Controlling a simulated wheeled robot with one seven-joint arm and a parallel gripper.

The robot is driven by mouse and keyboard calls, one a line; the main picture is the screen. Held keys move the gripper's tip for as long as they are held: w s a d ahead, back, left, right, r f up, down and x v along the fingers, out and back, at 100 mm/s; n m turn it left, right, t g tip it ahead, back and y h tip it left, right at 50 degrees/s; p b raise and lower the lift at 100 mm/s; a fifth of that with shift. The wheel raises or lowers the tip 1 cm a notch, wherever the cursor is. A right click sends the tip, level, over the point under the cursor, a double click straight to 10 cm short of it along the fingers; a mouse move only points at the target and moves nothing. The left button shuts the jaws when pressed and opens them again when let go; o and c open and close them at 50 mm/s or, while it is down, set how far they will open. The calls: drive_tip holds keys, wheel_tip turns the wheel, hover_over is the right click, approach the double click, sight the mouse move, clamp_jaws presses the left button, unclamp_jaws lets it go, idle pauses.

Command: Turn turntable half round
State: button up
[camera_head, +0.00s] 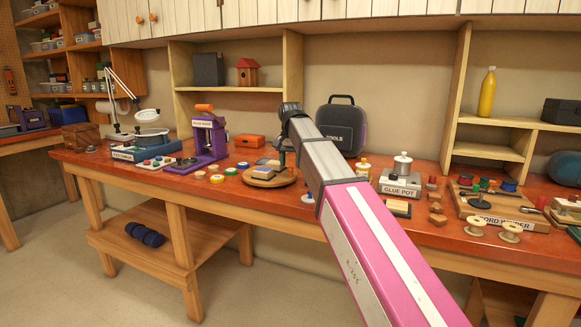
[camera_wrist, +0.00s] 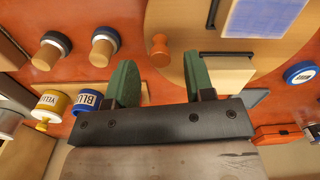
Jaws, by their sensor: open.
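The turntable (camera_head: 285,181) is a round wooden disc on the red bench, left of my arm in the head view. A block with a pale blue top (camera_head: 263,172) rests on it. In the wrist view the turntable (camera_wrist: 183,20) fills the upper right. It carries black brackets, a wooden block (camera_wrist: 228,72) and the blue-topped block (camera_wrist: 262,15). A small orange peg (camera_wrist: 160,50) stands near the disc's edge. My gripper (camera_wrist: 158,68) is open, its green fingers on either side of the peg's line in the picture. I cannot tell whether they touch it. My arm hides part of the turntable in the head view.
A purple press (camera_head: 207,137) stands left of the turntable; a black tool case (camera_head: 341,124) and glue pot (camera_head: 401,180) stand right.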

drive_tip(key=shift+f, duration=0.9)
clamp_jaws()
